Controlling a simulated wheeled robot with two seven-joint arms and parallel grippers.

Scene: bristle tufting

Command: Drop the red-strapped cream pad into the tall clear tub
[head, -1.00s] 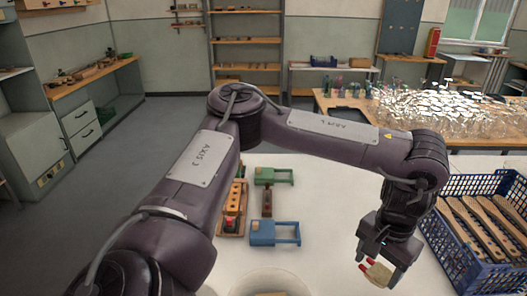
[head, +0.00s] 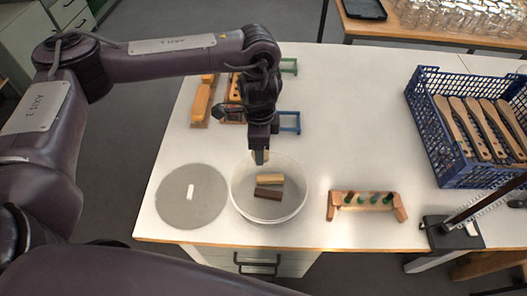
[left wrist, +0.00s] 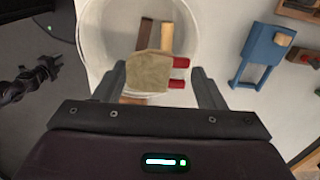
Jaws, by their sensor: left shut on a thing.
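The cream pad with red straps is held in my left gripper (head: 261,150). In the left wrist view the pad (left wrist: 147,73) sits between the two fingers, with two red strap ends (left wrist: 178,84) sticking out on its right. In the head view the gripper largely hides it, with only a pale bit showing under the fingertips. The clear round tub (head: 238,205) stands below, and the gripper is over its far rim. The tub's wall also shows in the left wrist view (left wrist: 93,35).
Inside the tub lie a tan block (head: 269,178) and a dark brown block (head: 268,193). A grey disc (head: 170,205) with a white piece is left of it. A wooden rack (head: 367,205) and a blue crate (head: 430,115) of brushes are right. A blue frame (head: 289,122) stands behind.

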